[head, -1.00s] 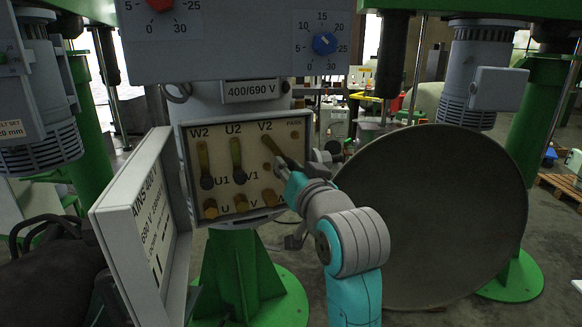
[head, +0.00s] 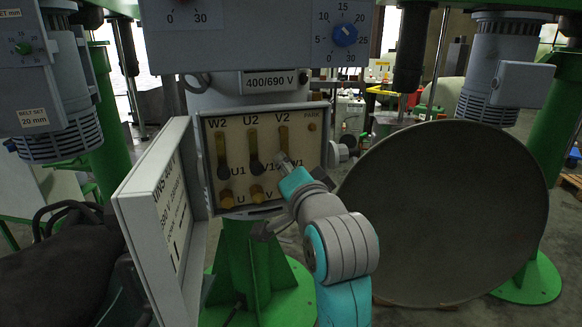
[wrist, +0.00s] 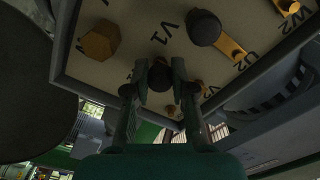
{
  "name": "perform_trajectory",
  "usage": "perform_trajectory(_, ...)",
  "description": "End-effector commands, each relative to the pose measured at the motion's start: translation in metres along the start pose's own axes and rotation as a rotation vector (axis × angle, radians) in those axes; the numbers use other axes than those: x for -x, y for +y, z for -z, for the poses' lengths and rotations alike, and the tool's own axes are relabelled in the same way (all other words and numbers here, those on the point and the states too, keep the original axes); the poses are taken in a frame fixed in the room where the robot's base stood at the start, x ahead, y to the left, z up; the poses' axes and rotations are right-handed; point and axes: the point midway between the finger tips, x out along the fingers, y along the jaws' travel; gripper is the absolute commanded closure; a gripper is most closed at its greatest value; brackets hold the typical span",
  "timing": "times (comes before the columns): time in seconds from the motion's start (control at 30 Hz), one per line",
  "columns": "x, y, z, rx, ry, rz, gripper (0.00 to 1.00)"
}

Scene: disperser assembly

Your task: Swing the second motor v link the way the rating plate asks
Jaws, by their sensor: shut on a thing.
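The terminal box (head: 309,190) stands open in the head view, with labels W2, U2, V2 on top, U1, V1, W1 in the middle. Three brass links hang upright: one under W2 (head: 221,147), one under U2 (head: 253,142), one under V2 (head: 283,138). My gripper (head: 285,162) is at the lower end of the V2 link and hides part of it. In the wrist view, my gripper (wrist: 160,72) is shut on its black knob (wrist: 160,80), beside the V1 label. The rating plate (head: 273,82) above the box reads 400/690 V.
The box's open lid (head: 160,215) juts out at the left with a printed card, partly readable. A large grey disc (head: 445,215) stands close at the right of my arm.

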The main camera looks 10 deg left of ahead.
Motion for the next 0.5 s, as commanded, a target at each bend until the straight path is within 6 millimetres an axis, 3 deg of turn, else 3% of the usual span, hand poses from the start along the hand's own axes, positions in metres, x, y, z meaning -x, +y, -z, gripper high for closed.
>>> perform_trajectory(0.47,-0.0001,0.0001,-0.0015,-0.019,-0.002,-0.002,1.00)
perform_trajectory(0.5,-0.0001,0.0001,-0.0015,-0.018,-0.002,-0.002,0.74)
